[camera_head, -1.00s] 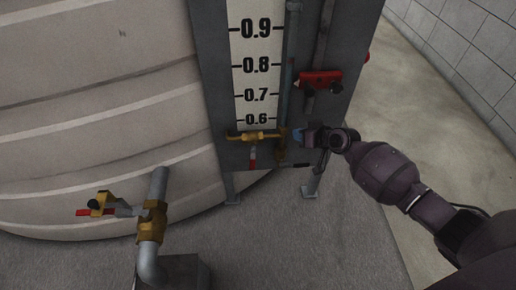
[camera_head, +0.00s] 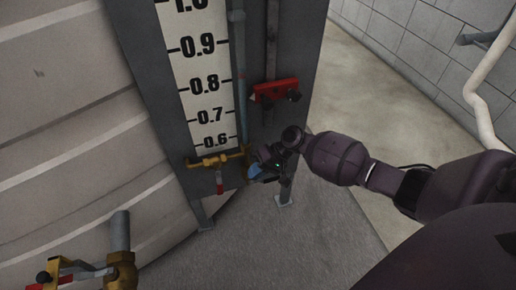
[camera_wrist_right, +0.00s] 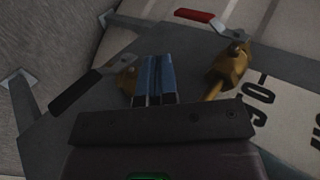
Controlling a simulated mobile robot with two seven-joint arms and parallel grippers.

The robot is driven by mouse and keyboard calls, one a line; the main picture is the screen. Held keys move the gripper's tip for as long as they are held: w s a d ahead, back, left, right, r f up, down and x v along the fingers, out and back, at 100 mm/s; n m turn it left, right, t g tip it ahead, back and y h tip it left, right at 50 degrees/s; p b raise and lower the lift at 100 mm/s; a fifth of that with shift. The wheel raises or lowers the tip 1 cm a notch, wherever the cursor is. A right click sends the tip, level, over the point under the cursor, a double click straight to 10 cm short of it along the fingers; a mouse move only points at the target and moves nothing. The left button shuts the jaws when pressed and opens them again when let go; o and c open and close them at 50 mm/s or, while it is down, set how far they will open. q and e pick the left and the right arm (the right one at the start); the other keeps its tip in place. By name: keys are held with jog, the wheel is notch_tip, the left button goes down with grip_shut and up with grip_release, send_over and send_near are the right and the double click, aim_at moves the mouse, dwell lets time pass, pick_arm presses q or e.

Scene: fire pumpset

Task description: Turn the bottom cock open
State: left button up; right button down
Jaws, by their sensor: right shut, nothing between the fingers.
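A brass cock (camera_head: 212,160) sits at the foot of the gauge board, below the 0.6 mark. Its red lever (camera_head: 220,182) hangs down. In the right wrist view the brass cock (camera_wrist_right: 229,65) is right of the fingers and its red lever (camera_wrist_right: 195,15) is at the top. A second brass fitting (camera_wrist_right: 127,80) with a black handle (camera_wrist_right: 76,91) shows left of the fingers, partly hidden by them. My right gripper (camera_head: 256,171) is shut and empty, close to the board's lower right. Its blue fingers show in the wrist view (camera_wrist_right: 155,60); contact cannot be told. My left gripper is out of view.
The gauge board (camera_head: 175,130) stands on metal legs before a large ribbed tank (camera_head: 60,130). A red fitting (camera_head: 275,90) is higher on the board. A brass valve on a pipe (camera_head: 120,272) stands at lower left. Floor is clear right of the board.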

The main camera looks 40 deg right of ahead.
aim_at(220, 184)
pick_arm(q)
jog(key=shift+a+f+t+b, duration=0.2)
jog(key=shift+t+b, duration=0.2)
jog(key=shift+b, duration=0.3)
pick_arm(e)
jog(key=w+a+f, duration=0.2)
jog(key=a+f, duration=0.1)
jog(key=a, duration=0.4)
jog(key=shift+a, duration=0.35)
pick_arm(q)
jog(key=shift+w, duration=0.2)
pick_arm(e)
jog(key=shift+f, duration=0.1)
